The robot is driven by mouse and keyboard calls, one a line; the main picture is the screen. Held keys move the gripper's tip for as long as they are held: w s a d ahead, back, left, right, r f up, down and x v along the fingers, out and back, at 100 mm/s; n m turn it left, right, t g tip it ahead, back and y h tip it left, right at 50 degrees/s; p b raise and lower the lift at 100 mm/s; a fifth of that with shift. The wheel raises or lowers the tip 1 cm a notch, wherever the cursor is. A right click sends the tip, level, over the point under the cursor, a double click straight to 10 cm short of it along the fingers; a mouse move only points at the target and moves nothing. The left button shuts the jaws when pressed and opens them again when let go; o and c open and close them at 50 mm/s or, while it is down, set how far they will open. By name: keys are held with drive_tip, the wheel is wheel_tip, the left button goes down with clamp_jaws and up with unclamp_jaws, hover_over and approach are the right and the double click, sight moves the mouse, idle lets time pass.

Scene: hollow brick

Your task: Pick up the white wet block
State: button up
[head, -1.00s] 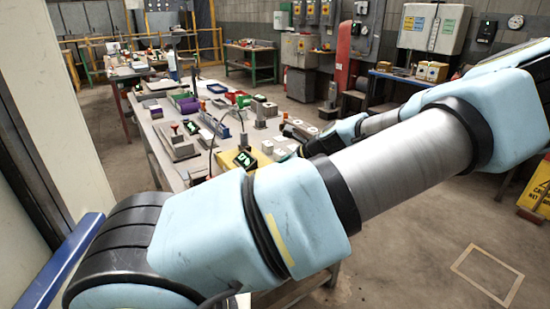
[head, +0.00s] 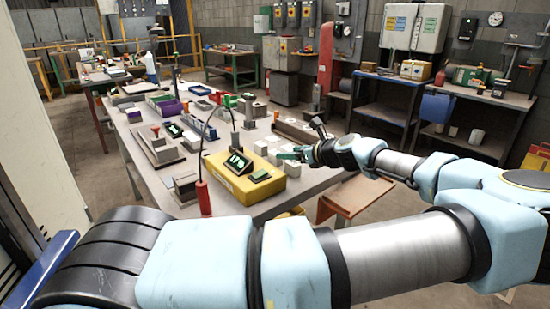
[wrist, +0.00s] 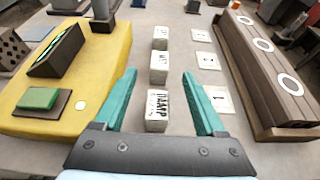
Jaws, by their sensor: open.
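Three white blocks stand in a row in the wrist view. The middle one is the wet block (wrist: 159,67), marked with what reads as "WET". The nearest, the damp block (wrist: 157,104), reads "DAMP"; the far block (wrist: 160,38) has a label too small to read surely. My gripper (wrist: 159,74) is open, with its green fingers either side of the row and nothing visibly held. The damp block shows between the fingers, and the wet block is just past it. In the head view my gripper (head: 298,153) is at the right edge of the table, beside the small white blocks.
A yellow box (wrist: 95,85) with a tilted screen stands left of the row. Numbered white cards (wrist: 218,100) lie to its right. A long brown block (wrist: 262,75) with round white rings lies further right. Many other items fill the table (head: 320,178).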

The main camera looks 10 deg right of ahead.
sight(272, 159)
drive_tip(key=shift+p+x, duration=1.15)
drive_tip(key=shift+x, duration=1.95)
drive_tip(key=shift+f, duration=0.2)
drive_tip(key=shift+s, duration=0.1)
drive_tip(key=shift+c, duration=0.2)
clamp_jaws()
